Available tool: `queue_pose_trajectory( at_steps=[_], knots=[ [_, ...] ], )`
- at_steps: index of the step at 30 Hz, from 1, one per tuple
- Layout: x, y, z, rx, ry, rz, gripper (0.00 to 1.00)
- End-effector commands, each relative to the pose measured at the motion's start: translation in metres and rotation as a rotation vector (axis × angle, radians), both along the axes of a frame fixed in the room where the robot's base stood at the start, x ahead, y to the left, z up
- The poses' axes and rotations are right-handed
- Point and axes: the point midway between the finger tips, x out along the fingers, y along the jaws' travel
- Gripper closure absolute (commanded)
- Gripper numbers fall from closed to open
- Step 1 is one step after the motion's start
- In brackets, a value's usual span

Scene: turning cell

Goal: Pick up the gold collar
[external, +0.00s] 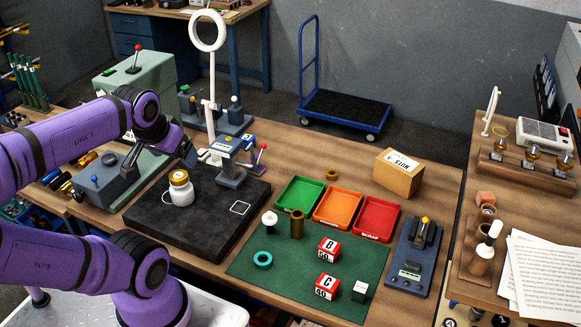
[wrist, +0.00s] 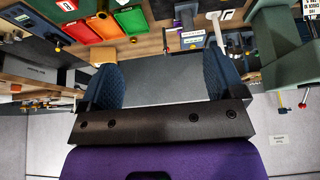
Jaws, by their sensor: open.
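A small gold ring, which looks like the gold collar (external: 332,175), lies flat on the wooden bench behind the orange tray and left of the cardboard box. In the wrist view a small gold spot that seems to be the same collar (wrist: 133,39) shows near the left finger. My gripper (external: 190,155) is high over the left part of the bench, well left of the collar, and partly hidden by my arm. In the wrist view my gripper (wrist: 163,78) has its two blue fingers wide apart with nothing between them.
Green (external: 299,194), orange (external: 336,207) and red (external: 376,219) trays stand in front of the collar. A cardboard box (external: 398,176) is at its right. A tall ring lamp (external: 208,75) and a press-like device (external: 230,170) stand near my gripper. A brass cylinder (external: 297,225) stands on the green mat (external: 255,282).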

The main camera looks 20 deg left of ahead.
Motion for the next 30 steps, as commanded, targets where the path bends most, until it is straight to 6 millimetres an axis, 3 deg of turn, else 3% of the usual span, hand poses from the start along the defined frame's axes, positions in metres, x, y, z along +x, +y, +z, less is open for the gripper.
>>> queue_pose_trajectory(
  at_steps=[13, 16, 24, 30],
  knots=[
    [0.000, 0.000, 0.000, 0.000, 0.000, 0.000, 0.12],
    [0.000, 0.000, 0.000, 0.000, 0.000, 0.000, 0.27],
    [0.001, 0.000, 0.000, 0.000, 0.001, 0.001, 0.27],
    [0.028, -0.003, 0.013, -0.014, 0.026, 0.008, 0.27]
  ],
)
